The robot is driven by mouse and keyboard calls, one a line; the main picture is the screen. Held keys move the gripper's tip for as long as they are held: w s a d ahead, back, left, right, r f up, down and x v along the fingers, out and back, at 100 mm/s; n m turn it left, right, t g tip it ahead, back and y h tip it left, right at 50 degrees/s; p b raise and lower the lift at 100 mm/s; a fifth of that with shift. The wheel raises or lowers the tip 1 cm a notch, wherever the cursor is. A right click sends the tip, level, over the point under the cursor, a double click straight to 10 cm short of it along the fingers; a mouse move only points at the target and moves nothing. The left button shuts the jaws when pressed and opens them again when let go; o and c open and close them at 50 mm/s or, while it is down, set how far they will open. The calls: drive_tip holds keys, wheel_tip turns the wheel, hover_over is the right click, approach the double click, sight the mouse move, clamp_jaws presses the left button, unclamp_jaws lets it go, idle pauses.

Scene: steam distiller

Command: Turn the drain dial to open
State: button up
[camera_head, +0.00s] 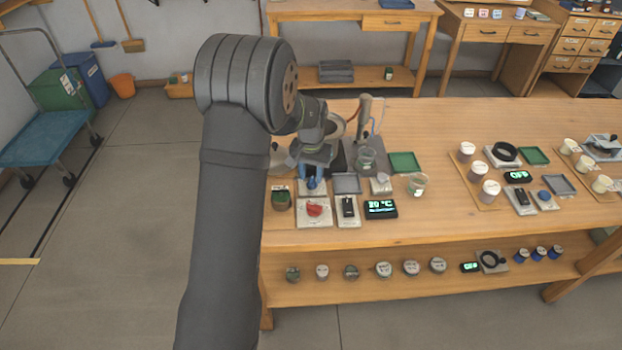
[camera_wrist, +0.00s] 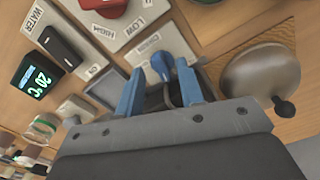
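The blue dial (camera_wrist: 164,62) sits on a white labelled plate (camera_wrist: 150,45) in the wrist view; its lettering is too small to read. My gripper (camera_wrist: 160,70) has two blue fingers, spread apart, one on each side of the dial. I cannot tell whether either finger touches it. In the head view, the dial (camera_head: 312,184) shows just below my gripper (camera_head: 311,172), which points down at the plate near the bench's left end.
A red dial (camera_head: 315,209), a black switch (camera_head: 348,207) and a 20 °C display (camera_head: 381,208) stand in front. A domed metal lid (camera_wrist: 262,80) lies close beside the right finger. A green jar (camera_head: 281,200), grey tray (camera_head: 346,184) and glass beaker (camera_head: 417,184) are near.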

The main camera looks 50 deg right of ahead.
sight(310, 182)
drive_tip(key=shift+f, duration=1.25)
clamp_jaws()
drive_tip(key=shift+w+m, duration=0.1)
drive_tip(key=shift+m, duration=0.9)
unclamp_jaws()
wheel_tip(310, 182, up, 18)
drive_tip(key=shift+f, duration=0.25)
